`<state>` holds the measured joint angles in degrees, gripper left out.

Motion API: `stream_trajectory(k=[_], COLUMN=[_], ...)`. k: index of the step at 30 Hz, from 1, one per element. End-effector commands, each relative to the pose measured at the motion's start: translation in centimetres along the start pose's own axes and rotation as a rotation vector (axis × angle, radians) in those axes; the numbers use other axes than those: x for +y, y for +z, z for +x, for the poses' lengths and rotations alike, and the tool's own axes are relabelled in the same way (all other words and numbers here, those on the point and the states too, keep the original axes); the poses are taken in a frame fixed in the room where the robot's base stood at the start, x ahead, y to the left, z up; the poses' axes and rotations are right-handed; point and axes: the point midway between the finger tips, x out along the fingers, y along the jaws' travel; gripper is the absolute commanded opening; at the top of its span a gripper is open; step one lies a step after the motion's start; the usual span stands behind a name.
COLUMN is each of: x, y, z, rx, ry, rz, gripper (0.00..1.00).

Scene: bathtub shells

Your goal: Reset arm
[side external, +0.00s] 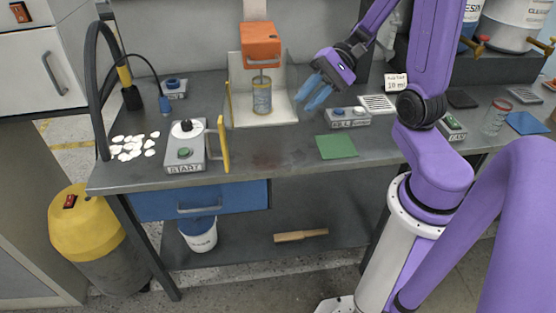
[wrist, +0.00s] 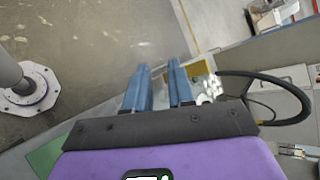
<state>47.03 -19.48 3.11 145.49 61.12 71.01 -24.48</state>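My gripper (side external: 308,99) hangs from the purple arm above the back middle of the bench in the side view. Its two blue fingers point down and to the left. In the wrist view the gripper (wrist: 158,68) shows its fingers apart with nothing between them, so it is open and empty. It is to the right of a glass jar (side external: 262,97) that stands under an orange machine head (side external: 261,42), and apart from both.
A START button box (side external: 185,155), white shells (side external: 131,149) and a yellow panel (side external: 223,145) are on the left. A green mat (side external: 337,147) lies at the front. A small control box (side external: 348,117) stands below and right of my gripper. The front middle is clear.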

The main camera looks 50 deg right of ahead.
Motion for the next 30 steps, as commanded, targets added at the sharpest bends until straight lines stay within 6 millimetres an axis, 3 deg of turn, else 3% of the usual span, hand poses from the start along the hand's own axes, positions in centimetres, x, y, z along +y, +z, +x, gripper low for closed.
stream_trajectory(k=[6,12,21,30], x=[2.6,5.2,8.0,8.9], y=[4.5,7.5,10.1,11.8], z=[2.9,3.9,4.0,4.2], rx=[-0.159,-0.264,-0.363,-0.406], ry=[0.299,0.546,0.849,1.038], rz=[-0.211,-0.432,-0.827,-1.287], gripper=[0.23,0.23,0.23,0.23])
